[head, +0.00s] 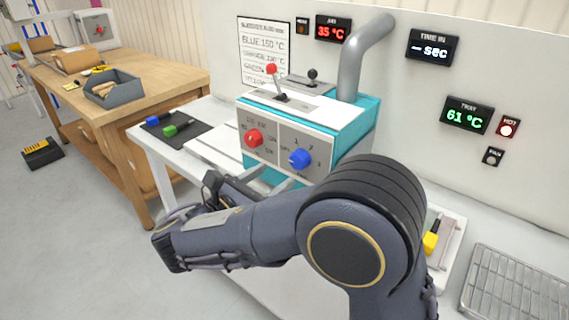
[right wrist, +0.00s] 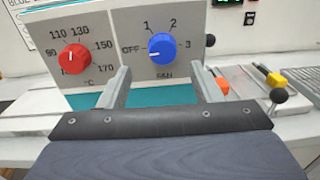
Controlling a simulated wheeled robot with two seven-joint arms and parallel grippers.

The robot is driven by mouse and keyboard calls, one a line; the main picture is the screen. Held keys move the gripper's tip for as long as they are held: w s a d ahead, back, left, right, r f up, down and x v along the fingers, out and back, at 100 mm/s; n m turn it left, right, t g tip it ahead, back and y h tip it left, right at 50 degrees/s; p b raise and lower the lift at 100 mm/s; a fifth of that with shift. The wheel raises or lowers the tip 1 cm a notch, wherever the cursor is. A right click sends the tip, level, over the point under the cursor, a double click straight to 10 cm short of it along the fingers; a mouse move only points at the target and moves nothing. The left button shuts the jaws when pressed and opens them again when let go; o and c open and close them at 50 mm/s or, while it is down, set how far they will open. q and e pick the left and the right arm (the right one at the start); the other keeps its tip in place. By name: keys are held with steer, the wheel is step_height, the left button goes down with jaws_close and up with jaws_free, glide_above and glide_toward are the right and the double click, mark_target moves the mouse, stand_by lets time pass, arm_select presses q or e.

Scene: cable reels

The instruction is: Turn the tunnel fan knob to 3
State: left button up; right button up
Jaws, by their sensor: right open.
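The blue fan knob (head: 300,159) is on the right half of the white front panel of a teal box (head: 345,130). In the right wrist view the blue knob (right wrist: 161,48) has OFF, 1, 2 and 3 around it, and its white mark points left to OFF. My right gripper (right wrist: 161,78) faces the panel with its fingers open and apart. The knob lies ahead between them in that view, with no visible contact. In the head view the right gripper's fingers (head: 279,177) show just below the panel, partly behind my arm. My left gripper is out of view.
A red temperature knob (head: 254,138) sits left of the blue one. A red-tipped lever (head: 272,70) and a grey pipe (head: 362,55) rise from the box top. A wire rack (head: 515,290) lies at right. The wall display (head: 468,114) reads 61 °C; the FAN lamp (head: 493,157) looks dark.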

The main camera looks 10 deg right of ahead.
mark_target(295, 163)
steer(key=x, duration=0.7)
steer(key=shift+s+d, duration=0.1)
steer(key=c, duration=1)
